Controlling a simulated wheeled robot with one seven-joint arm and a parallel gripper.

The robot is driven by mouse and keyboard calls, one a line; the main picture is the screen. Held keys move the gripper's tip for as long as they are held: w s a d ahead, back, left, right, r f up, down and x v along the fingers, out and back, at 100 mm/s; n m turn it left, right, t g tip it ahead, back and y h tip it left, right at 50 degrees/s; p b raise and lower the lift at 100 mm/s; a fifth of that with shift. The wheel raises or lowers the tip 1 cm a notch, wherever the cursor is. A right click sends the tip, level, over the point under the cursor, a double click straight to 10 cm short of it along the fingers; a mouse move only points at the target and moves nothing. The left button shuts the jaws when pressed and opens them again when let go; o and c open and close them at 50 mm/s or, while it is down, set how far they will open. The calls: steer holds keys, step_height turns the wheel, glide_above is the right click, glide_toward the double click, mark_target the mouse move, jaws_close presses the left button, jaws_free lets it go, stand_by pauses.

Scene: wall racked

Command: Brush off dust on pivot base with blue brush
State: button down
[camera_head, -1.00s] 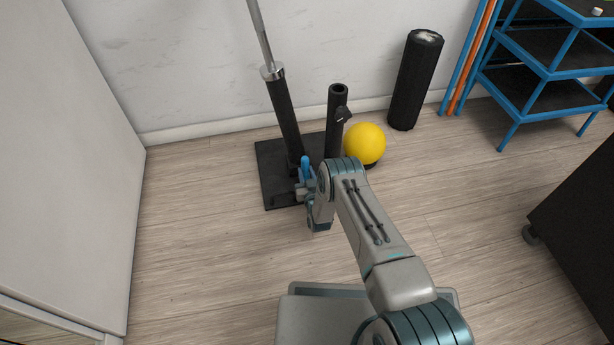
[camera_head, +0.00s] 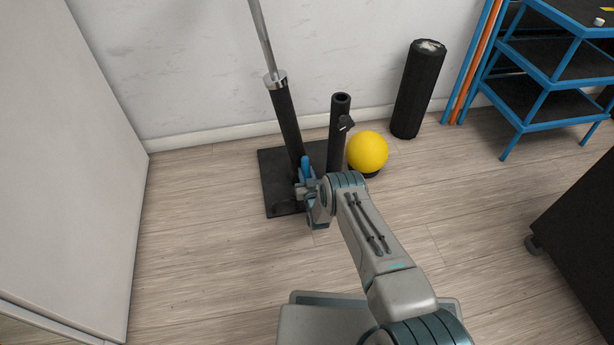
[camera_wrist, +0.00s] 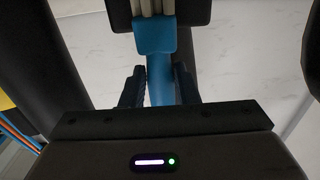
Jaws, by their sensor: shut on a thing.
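My gripper (camera_wrist: 160,88) is shut on the blue brush (camera_wrist: 157,60), whose handle lies between the two fingers in the wrist view. In the head view the brush (camera_head: 306,166) shows as a small blue shape at my gripper (camera_head: 303,186). The pivot base is a black square plate (camera_head: 275,180) on the floor by the wall. It bears a tilted black sleeve with a metal bar (camera_head: 286,115) and a shorter upright black tube (camera_head: 337,125). My gripper is over the plate, near the foot of the tilted sleeve. The bristles' contact and any dust cannot be made out.
A yellow ball (camera_head: 367,151) sits right of the base. A black foam roller (camera_head: 417,90) stands against the wall. A blue rack (camera_head: 545,75) is at the right, a dark cabinet (camera_head: 580,225) at the lower right, a white panel (camera_head: 70,150) at the left. The left floor is clear.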

steer(key=shift+r, duration=0.1)
steer(key=shift+s+d+r+p, duration=0.1)
steer(key=shift+s+p, duration=0.35)
steer(key=shift+p, duration=0.1)
steer(key=shift+p+v, duration=0.35)
steer(key=shift+v, duration=0.65)
steer(key=p+v, duration=0.3)
steer(key=v, duration=0.4)
steer(key=shift+f, duration=0.25)
steer(key=shift+w, duration=0.1)
